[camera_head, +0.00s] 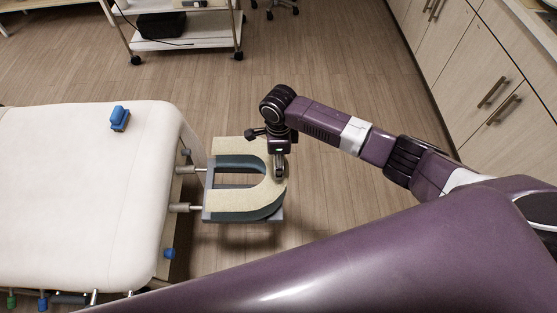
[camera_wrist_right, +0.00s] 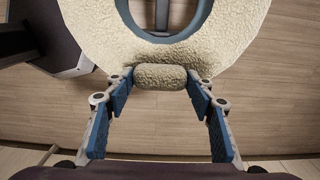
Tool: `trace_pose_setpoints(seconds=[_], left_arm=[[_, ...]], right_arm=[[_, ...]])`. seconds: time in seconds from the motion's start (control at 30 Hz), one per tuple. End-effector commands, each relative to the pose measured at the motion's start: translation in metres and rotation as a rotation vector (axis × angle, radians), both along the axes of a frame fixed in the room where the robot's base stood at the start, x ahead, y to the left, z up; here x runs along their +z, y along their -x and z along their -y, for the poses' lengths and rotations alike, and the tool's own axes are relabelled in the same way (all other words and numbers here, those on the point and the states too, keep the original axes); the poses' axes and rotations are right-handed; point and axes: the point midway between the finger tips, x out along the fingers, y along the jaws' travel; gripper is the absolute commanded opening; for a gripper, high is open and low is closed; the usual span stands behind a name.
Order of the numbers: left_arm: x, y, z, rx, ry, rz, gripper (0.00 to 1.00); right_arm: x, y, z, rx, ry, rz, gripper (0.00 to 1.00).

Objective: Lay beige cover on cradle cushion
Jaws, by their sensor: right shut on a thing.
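The cradle cushion (camera_head: 262,213) is a dark blue-grey U at the right end of the massage table, with its opening toward the table. The beige cover (camera_head: 232,203), also U-shaped and fuzzy, is over the cushion and roughly lines up with it. I cannot tell whether it touches all around. My right gripper (camera_head: 280,172) is at the cover's outer right curve. In the right wrist view my gripper (camera_wrist_right: 160,82) is shut on a small rounded tab of the beige cover (camera_wrist_right: 95,35); the cushion's blue inner edge (camera_wrist_right: 192,30) shows inside the cover. My left gripper is out of view.
The white massage table (camera_head: 70,190) fills the left, with a blue object (camera_head: 120,118) on top. Metal rods (camera_head: 190,208) join it to the cradle. A white cart (camera_head: 190,47) stands at the back, and cabinets (camera_head: 480,75) line the right. Floor between is clear.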

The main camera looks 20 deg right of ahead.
Motion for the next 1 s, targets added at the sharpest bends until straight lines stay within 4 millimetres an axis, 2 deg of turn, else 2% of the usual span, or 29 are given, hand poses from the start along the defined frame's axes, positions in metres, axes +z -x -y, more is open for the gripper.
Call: trace_pose_setpoints(seconds=[0.07,0.2,0.5,1.0], left_arm=[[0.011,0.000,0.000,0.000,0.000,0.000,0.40],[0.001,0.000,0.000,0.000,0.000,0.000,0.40],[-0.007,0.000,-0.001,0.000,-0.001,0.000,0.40],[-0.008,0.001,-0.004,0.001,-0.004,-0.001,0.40]], right_arm=[[0.005,0.001,-0.001,0.001,-0.002,-0.002,0.07],[-0.015,0.001,0.000,0.000,-0.001,-0.002,0.07],[-0.039,0.000,0.000,0.000,0.000,-0.001,0.07],[-0.045,0.000,0.000,0.002,0.000,0.000,0.07]])
